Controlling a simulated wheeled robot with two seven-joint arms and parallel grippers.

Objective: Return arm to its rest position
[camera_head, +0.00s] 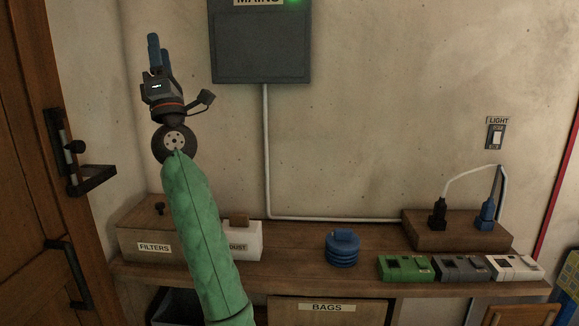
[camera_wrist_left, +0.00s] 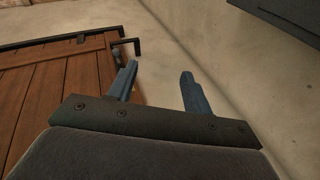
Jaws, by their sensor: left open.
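My left arm, in a green sleeve, reaches up from the bottom of the head view. Its gripper (camera_head: 158,52) is raised above the bench, in front of the bare wall, with blue fingers pointing up. In the left wrist view the two blue fingers of the gripper (camera_wrist_left: 160,86) stand apart with nothing between them. The gripper is open and empty and appears clear of everything around it. My right gripper is not in view.
A wooden door (camera_head: 32,190) is at left. A grey MAINS box (camera_head: 260,45) hangs right of the gripper.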

